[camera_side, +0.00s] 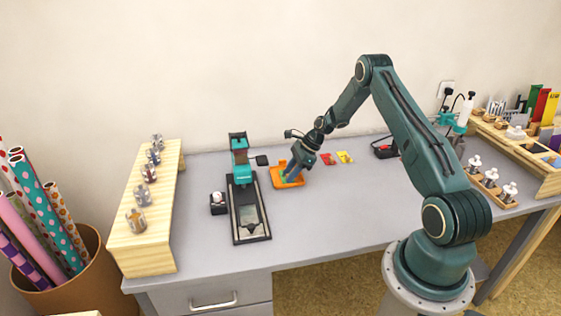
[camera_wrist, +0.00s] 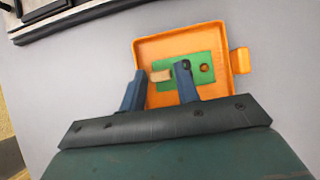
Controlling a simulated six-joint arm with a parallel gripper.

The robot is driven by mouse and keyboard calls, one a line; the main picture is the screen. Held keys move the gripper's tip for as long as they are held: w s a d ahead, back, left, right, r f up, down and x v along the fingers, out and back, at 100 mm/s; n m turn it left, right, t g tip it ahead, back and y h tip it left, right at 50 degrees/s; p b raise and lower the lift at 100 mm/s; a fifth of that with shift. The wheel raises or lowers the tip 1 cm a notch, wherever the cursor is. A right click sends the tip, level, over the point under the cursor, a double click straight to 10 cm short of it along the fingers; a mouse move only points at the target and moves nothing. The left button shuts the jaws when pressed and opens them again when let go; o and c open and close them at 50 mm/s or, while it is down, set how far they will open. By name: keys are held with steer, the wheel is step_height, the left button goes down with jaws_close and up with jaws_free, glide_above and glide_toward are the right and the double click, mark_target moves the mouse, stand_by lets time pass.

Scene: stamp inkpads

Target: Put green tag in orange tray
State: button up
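The orange tray (camera_side: 290,184) lies on the grey desk, right of the black and teal device. It fills the middle of the wrist view (camera_wrist: 172,42). The flat green tag (camera_wrist: 207,80), with a round hole near one end, lies inside the tray. A small tan block (camera_wrist: 161,75) shows over its left part. My gripper (camera_wrist: 161,68) is low over the tray, its two blue fingers spread on either side of the tan block. A gap shows beside the left finger. In the side view my gripper (camera_side: 297,167) hides part of the tray.
A red tag (camera_side: 327,159) and a yellow tag (camera_side: 345,157) lie right of the tray. The desk in front of the tray is clear.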

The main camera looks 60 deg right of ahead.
steer(key=v, duration=1.2)
steer(key=shift+r, duration=0.25)
stand_by(0.5)
steer(key=s+a+r+n+h, duration=0.3)
steer(key=a+r+n, duration=1)
steer(key=a+r, duration=0.7)
steer(key=s+a+r+n+h, duration=0.1)
steer(key=s+a+r+n, duration=0.45)
steer(key=s+a, duration=0.35)
steer(key=s+a+f+n+t, duration=0.1)
steer(key=s+a+n, duration=0.2)
steer(key=s+n, duration=0.5)
steer(key=shift+s+h, duration=0.3)
steer(key=shift+s, duration=2.3)
